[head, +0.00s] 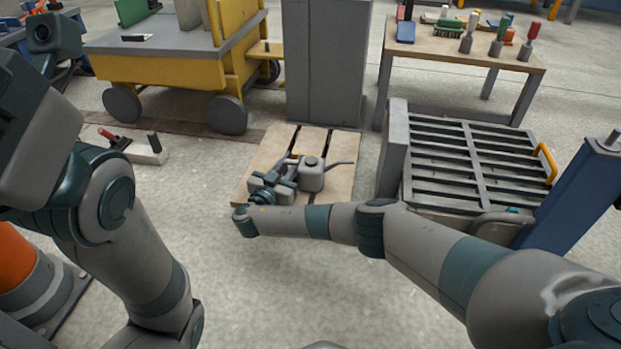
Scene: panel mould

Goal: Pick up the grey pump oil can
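The grey pump oil can (311,177) stands upright on a wooden pallet-like board (338,196) on the floor, near the middle of the head view. Its thin spout points right, and a dark round cap shows on top. My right gripper (287,176) is close against the can's left side, at about the can's height. The fingers overlap the can's left edge and its pump parts, so I cannot tell whether they touch or grip it. My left arm fills the left side, but I cannot see its gripper fingers.
A grey cabinet (325,60) stands behind the board. A grey slatted panel (470,160) with a yellow handle lies right of it. A yellow cart (165,70) is at back left, a tool table (455,50) at back right. An orange cone (15,260) stands front left.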

